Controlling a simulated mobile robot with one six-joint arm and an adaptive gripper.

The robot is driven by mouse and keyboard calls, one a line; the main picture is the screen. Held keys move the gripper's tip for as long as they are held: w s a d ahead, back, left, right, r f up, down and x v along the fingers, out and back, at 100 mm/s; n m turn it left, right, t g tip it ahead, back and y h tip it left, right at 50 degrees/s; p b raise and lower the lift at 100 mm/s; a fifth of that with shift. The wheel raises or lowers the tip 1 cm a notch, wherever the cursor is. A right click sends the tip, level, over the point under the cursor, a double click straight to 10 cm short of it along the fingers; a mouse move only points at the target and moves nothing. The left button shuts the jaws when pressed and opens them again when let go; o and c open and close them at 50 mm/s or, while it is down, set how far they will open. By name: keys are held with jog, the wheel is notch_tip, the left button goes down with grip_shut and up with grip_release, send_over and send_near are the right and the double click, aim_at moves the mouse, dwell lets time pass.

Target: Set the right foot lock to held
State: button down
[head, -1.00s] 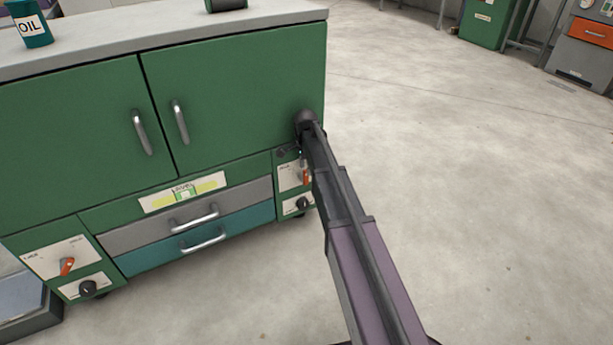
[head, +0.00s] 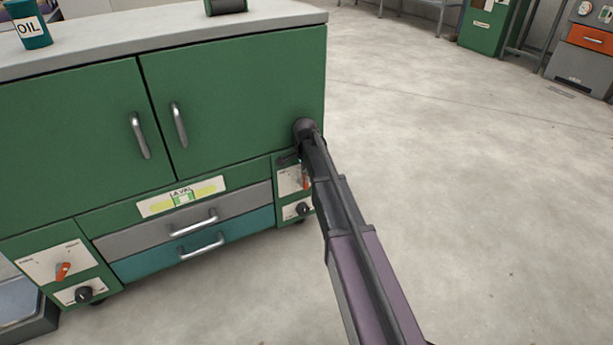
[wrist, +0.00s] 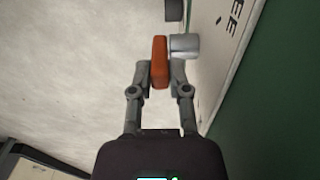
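The right foot lock is a white plate (head: 288,183) with an orange lever (head: 306,181) at the cabinet's lower right corner. My gripper reaches it from above and hides part of the plate in the head view. In the wrist view, the orange lever (wrist: 160,62) stands between the two fingertips of my gripper (wrist: 160,76). The fingers sit close against both sides of it. A grey metal hub (wrist: 184,46) joins the lever to the white plate (wrist: 215,50). The plate's lettering is cut off, so I cannot read the lock's setting.
A similar plate with an orange lever (head: 62,271) is at the cabinet's lower left. A black knob (head: 303,209) is below the right lock. Cabinet doors (head: 235,100) and drawers (head: 185,235) are shut. The floor (head: 470,220) to the right is clear.

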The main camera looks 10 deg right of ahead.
jog(key=shift+w, duration=0.1)
jog(key=shift+w+d+f+g+y+b, duration=0.15)
jog(key=shift+d+g+y+b, duration=0.3)
jog(key=shift+y, duration=0.65)
jog(key=shift+w+d+f+g+y+b, duration=0.1)
jog(key=shift+d+g+y+b, duration=0.3)
jog(key=shift+y, duration=0.7)
jog(key=c, duration=0.6)
grip_release()
